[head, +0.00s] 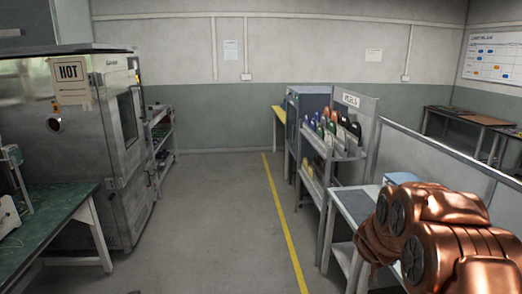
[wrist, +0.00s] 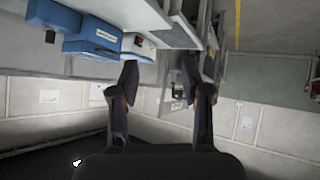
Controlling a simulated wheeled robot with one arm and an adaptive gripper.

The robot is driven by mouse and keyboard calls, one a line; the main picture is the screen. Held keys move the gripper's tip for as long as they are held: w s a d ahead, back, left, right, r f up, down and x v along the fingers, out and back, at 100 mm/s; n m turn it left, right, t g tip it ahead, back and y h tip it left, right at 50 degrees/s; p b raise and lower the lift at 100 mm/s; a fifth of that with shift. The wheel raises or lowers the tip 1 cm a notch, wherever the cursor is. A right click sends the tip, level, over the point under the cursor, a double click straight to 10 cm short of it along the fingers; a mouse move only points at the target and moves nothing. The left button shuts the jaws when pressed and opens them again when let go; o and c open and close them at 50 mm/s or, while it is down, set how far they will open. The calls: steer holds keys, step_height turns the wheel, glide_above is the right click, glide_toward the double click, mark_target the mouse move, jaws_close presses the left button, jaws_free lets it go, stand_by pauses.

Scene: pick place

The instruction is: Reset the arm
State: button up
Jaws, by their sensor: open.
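My gripper (wrist: 166,80) shows in the wrist view with its two dark fingers apart and nothing between them. In the head view my copper-coloured arm fills the lower right, folded close to the camera, and the gripper itself cannot be made out there. The wrist picture is upside down, with the floor at the top and the wall below. No object touches the fingers.
A light-topped table (head: 355,205) and a shelf rack with coloured items (head: 338,142) stand beside my arm. Blue boxes (wrist: 92,38) show in the wrist view. A grey oven (head: 105,150) and green bench (head: 45,215) stand left. The floor aisle (head: 215,220) is clear.

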steer(key=s+a+r+n+g+y, duration=0.1)
steer(key=s+a+r+n+y, duration=0.2)
steer(key=s+a, duration=0.6)
steer(key=s+a+r+n+g+y, duration=0.1)
steer(key=s+a+r+g+y, duration=0.25)
steer(key=a, duration=0.95)
steer(key=s+g, duration=0.5)
steer(key=s, duration=2.7)
steer(key=shift+s+r+g+h, duration=0.25)
steer(key=shift+s+g+h, duration=0.1)
steer(key=shift+s, duration=0.05)
steer(key=shift+c, duration=0.3)
steer(key=shift+c, duration=0.2)
steer(key=shift+d, duration=0.1)
